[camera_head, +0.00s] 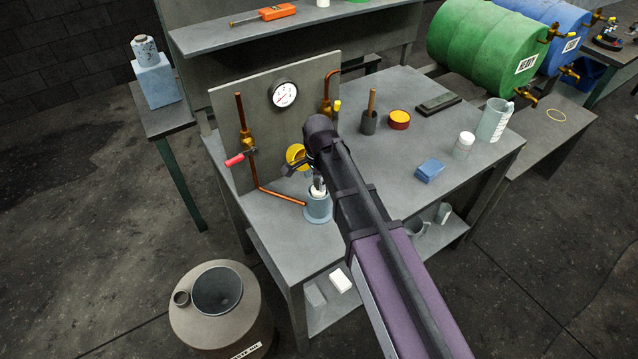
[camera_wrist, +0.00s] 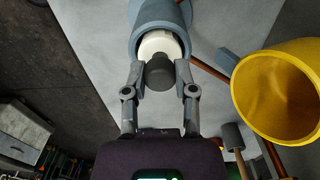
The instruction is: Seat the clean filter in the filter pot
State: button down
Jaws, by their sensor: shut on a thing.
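The filter pot (camera_head: 318,211) is a blue-grey cylinder on the bench in front of the gauge panel, with a copper pipe running to it. In the wrist view, its open mouth (camera_wrist: 137,44) surrounds the clean filter (camera_wrist: 158,43), which is white with a dark grey knob (camera_wrist: 160,73). My gripper (camera_wrist: 160,80) is shut on this knob, one finger on each side. In the head view, my gripper (camera_head: 316,179) is right above the pot, and a little of the white filter shows below it. The filter's lower end is hidden inside the pot, so its depth is unclear.
A yellow hollow cup or lid (camera_wrist: 280,95) is close to my gripper's right in the wrist view. The panel (camera_head: 222,112) with gauge (camera_head: 285,94) and red-handled valve (camera_head: 235,160) stands behind. A blue block (camera_head: 430,170) lies right on the bench. A waste-oil drum (camera_head: 190,326) is front left.

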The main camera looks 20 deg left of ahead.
jog(key=shift+f, duration=0.1)
jog(key=shift+c, duration=2.1)
grip_release()
jog(key=shift+r, duration=0.2)
notch_tip(320, 180, up, 12)
jog(key=p, duration=1.2)
